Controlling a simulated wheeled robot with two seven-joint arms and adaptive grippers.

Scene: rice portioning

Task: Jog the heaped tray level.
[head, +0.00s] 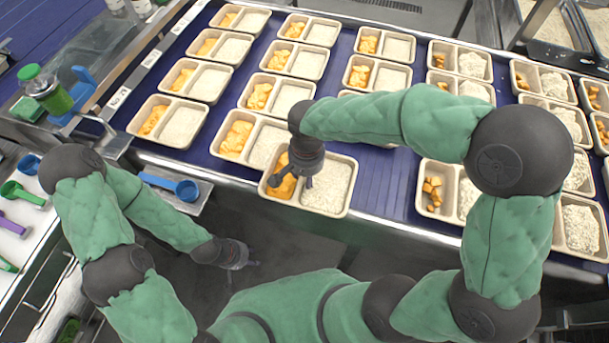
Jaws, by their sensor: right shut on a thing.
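A beige two-compartment tray (348,206) is at the front edge of the blue belt, overlapping the metal rail in the picture. Its left compartment holds orange food (285,187) and its right one holds white rice (328,188). The rice looks fairly flat from here. My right gripper (298,182) reaches down over the left compartment and divider and is shut on the tray; its fingertips partly hide the orange food. I cannot tell whether the tray is lifted. My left gripper (246,264) hangs low in front of the conveyor, away from the trays; its jaws are too small to read.
Several filled trays stand in rows on the blue belt (228,160) behind and left. More trays, some with heaped rice (580,228), stand at right behind my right arm. A blue scoop (186,190) lies on a ledge at left. A green-capped bottle (45,90) stands farther left.

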